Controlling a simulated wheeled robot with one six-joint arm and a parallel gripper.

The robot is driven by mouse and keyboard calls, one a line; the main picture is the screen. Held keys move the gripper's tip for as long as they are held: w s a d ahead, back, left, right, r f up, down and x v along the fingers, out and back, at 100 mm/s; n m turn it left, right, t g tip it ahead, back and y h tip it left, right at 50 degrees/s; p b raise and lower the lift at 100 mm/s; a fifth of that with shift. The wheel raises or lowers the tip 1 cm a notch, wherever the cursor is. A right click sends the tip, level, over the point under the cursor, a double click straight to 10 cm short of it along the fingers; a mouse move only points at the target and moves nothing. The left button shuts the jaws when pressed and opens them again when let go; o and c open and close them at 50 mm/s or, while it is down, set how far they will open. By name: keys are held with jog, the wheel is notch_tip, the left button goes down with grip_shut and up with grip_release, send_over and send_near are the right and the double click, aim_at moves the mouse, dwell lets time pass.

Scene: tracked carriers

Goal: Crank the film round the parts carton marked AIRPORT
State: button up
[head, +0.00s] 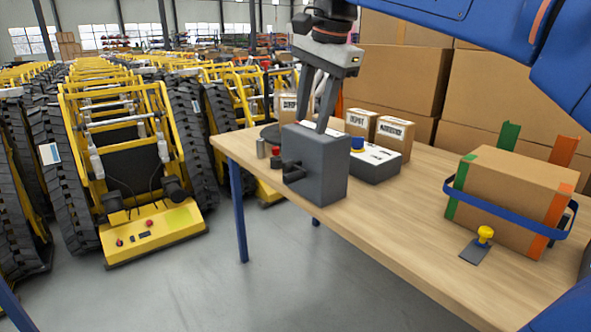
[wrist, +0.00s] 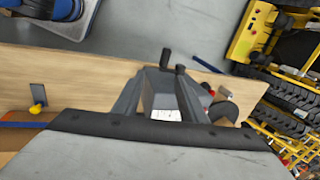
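My gripper (head: 313,124) points down at the top of a grey crank box (head: 326,174) on the bench. Film cannot be made out.
Two more labelled cartons (head: 358,123) (head: 390,134) stand behind a grey unit with a blue knob (head: 357,143). A strapped carton (head: 515,190) and a yellow knob (head: 485,234) are at right. Large cartons are stacked behind; yellow tracked carriers (head: 130,150) fill the left.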

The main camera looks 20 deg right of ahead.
aim_at(294, 173)
jog(key=shift+m, duration=0.5)
jog(key=x, duration=1)
jog(key=w+x, duration=0.1)
jog(key=x, duration=0.5)
jog(key=shift+w+a+r, duration=0.1)
jog(key=shift+a+r, duration=0.1)
jog(key=shift+a, duration=0.15)
grip_shut()
